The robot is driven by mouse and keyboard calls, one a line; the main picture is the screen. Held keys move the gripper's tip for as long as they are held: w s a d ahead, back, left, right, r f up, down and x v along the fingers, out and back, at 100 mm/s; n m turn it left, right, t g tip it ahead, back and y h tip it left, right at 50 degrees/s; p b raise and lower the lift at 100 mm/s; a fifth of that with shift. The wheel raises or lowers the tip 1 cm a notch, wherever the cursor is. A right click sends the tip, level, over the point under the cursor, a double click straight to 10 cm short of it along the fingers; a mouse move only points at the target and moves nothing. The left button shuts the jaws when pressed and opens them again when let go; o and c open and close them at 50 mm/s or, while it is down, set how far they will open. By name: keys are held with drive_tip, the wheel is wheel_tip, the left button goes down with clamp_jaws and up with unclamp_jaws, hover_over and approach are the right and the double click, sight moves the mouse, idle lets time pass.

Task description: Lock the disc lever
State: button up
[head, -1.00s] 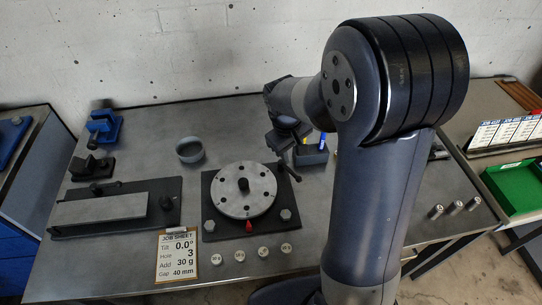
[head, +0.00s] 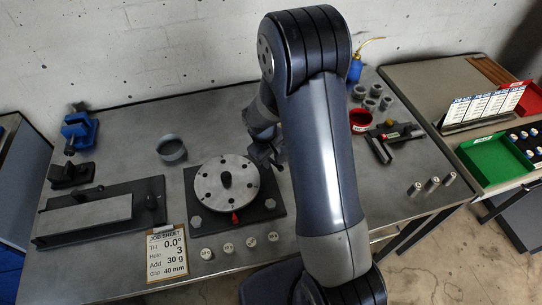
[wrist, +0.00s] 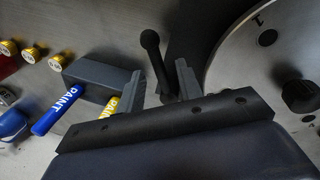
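The round grey disc (head: 212,190) with a ring of holes and a black centre knob lies on a black base plate (head: 272,206). It also shows at the right of the wrist view (wrist: 240,65). The black ball-ended disc lever (wrist: 151,42) stands beside the disc in the wrist view. My gripper (wrist: 162,84) is open, with one finger on each side of the lever's stem; I cannot tell whether either finger touches it. In the head view my gripper (head: 266,154) is at the disc's upper right edge, and my arm partly hides that area.
A grey holder (wrist: 90,78) with a blue and a yellow paint pen stands close left of my gripper. Several small weights (head: 228,248) lie in front of the plate. A job sheet (head: 167,253), a grey ring-shaped cup (head: 171,148) and a red bowl (head: 361,120) are on the bench.

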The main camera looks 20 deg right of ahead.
drive_tip(key=shift+f, duration=0.1)
clamp_jaws()
idle(0.4)
